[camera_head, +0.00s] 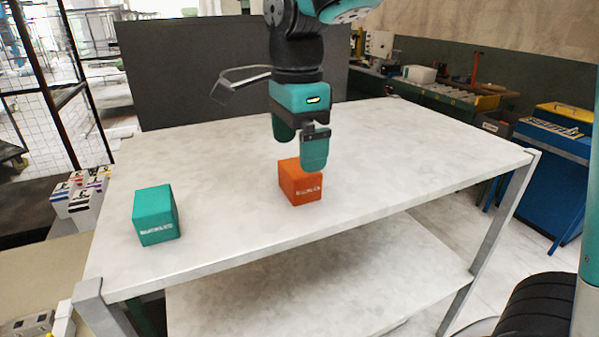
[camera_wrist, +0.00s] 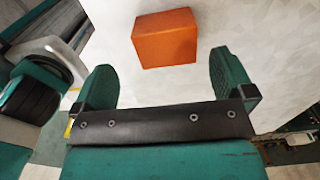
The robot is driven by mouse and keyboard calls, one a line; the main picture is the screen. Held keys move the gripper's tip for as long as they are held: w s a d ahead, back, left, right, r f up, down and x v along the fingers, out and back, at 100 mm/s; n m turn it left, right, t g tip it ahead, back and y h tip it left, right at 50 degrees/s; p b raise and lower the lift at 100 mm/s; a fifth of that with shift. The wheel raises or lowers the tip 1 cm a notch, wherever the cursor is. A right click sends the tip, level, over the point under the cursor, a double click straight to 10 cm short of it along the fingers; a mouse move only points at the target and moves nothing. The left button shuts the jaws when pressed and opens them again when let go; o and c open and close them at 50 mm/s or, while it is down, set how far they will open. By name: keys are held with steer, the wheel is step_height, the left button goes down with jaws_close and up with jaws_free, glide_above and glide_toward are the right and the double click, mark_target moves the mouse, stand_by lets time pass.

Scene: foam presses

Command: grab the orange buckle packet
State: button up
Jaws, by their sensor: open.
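The orange buckle packet (camera_head: 299,184) is a small orange block with white print, standing on the white table near its middle. My gripper (camera_head: 300,155) is above and partly in front of it in the head view, and its lower finger end overlaps the packet's top edge there. In the wrist view the orange packet (camera_wrist: 166,38) lies ahead of my two teal fingertips (camera_wrist: 158,68), with the space between them empty. The fingers are apart and do not hold anything.
A teal packet (camera_head: 155,215) stands on the white table (camera_head: 420,150) to the left. A dark grey panel (camera_head: 190,70) stands behind the table. The table's right part is clear. Several small boxes (camera_head: 80,200) are beyond the left edge.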

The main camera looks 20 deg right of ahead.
mark_target(299, 178)
steer(key=f, duration=0.2)
steer(key=f+p, duration=0.1)
steer(key=f, duration=0.1)
steer(key=f+p, duration=0.1)
steer(key=f, duration=0.2)
steer(key=shift+w+d+f, duration=0.1)
steer(key=shift+w+d, duration=0.2)
steer(key=c, duration=1)
